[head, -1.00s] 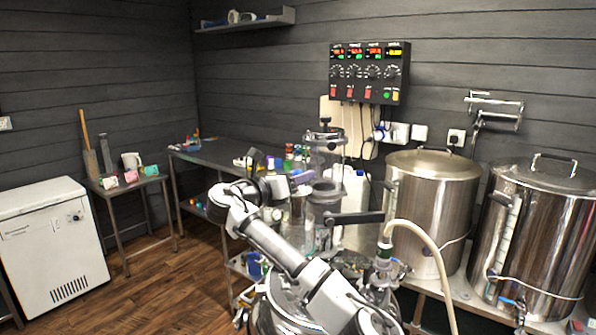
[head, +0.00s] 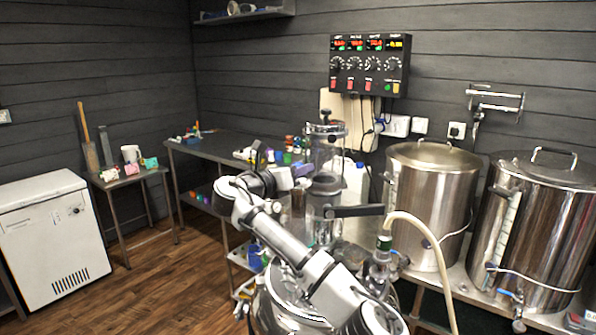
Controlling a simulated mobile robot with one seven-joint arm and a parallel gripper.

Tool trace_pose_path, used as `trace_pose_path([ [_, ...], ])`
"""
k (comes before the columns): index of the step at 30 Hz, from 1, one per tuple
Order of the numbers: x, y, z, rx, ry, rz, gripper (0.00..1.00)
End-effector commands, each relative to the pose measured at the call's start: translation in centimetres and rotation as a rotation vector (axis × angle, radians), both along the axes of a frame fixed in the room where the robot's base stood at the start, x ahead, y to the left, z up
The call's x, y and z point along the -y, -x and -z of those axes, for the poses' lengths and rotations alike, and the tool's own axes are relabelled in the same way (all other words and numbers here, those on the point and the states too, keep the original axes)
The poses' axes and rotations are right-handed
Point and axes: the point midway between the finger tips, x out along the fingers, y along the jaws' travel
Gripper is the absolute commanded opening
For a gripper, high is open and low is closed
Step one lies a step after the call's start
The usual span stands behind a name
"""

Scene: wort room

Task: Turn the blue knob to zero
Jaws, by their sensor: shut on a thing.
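The black control panel (head: 369,65) hangs on the back wall with lit displays and a row of dark round knobs (head: 372,64). No knob there reads clearly as blue, and the pointer settings are too small to read. My gripper (head: 272,165) is at the end of my grey-white arm, over the bench at the centre, low and left of the panel and well apart from it. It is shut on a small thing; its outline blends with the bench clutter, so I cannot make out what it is.
Two steel kettles (head: 430,190) stand on the right bench. A pale hose (head: 428,240) arches in front of them. A glass vessel (head: 326,150) and several bottles crowd the bench near my gripper. A white cabinet (head: 50,240) stands left. The wooden floor (head: 180,270) is free.

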Motion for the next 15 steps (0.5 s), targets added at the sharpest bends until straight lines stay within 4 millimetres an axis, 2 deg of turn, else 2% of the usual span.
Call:
trace_pose_path([
  [8,0.21,0.08,0.02,0.002,-0.003,-0.144,0.09],
  [15,0.26,0.09,-0.04,0.003,-0.002,-0.359,0.09],
])
